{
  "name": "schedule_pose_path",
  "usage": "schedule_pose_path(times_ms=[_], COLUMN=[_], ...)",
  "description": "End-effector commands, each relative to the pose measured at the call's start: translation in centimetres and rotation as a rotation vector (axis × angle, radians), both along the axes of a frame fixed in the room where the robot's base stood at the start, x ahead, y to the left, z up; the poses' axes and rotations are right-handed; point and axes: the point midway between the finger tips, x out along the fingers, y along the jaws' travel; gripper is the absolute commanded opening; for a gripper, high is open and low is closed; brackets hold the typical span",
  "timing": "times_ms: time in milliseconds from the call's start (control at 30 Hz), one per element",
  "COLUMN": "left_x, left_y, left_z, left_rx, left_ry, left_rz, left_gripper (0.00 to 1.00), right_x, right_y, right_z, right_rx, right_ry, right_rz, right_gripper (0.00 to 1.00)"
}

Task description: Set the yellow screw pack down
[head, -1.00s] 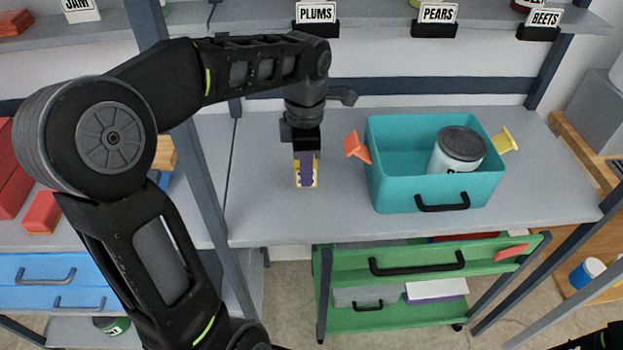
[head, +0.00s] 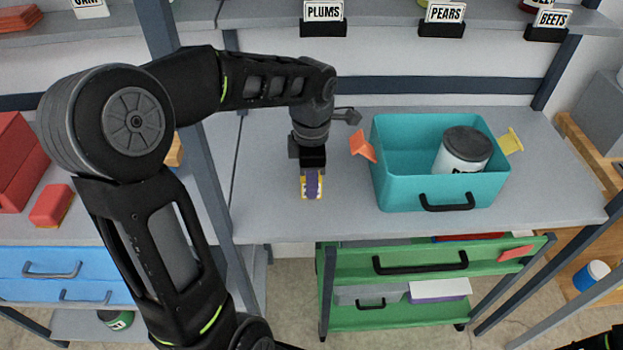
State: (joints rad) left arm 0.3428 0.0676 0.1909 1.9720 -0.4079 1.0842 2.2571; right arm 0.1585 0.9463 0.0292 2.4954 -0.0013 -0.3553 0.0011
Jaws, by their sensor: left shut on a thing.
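The yellow screw pack (head: 312,190) shows as a small yellow piece with a purple middle, below my left gripper (head: 312,174). My left gripper points down over the grey shelf (head: 275,215) and is shut on the pack. The pack is at or just above the shelf's surface, left of the teal bin; I cannot tell whether it touches. The gripper hides the pack's upper part. My right gripper is not in view; only a dark bit of my body shows at the bottom right corner.
A teal bin (head: 400,190) with a black handle holds a white jar with a dark lid (head: 463,150). An orange clip (head: 362,146) and a yellow clip (head: 512,141) are at its sides. A grey post (head: 205,170) stands left. Shelf room is clear around the pack.

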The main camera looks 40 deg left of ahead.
Motion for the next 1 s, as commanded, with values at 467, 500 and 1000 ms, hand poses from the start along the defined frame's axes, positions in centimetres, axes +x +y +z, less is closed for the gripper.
schedule_pose_path(times_ms=[467, 500, 1000], left_x=[0.0, 0.0, 0.1], left_y=[0.0, 0.0, 0.0], left_z=[-0.3, -0.3, 3.9], left_rx=[0.000, 0.000, 0.001], left_ry=[0.000, 0.000, -0.006], left_rz=[0.000, 0.000, 0.002], left_gripper=[0.49, 0.49, 0.49], right_x=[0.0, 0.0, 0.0], right_y=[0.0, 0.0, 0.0], right_z=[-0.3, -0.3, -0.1], right_rx=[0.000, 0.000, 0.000], right_ry=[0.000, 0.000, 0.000], right_rz=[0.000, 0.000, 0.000], right_gripper=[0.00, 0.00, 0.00])
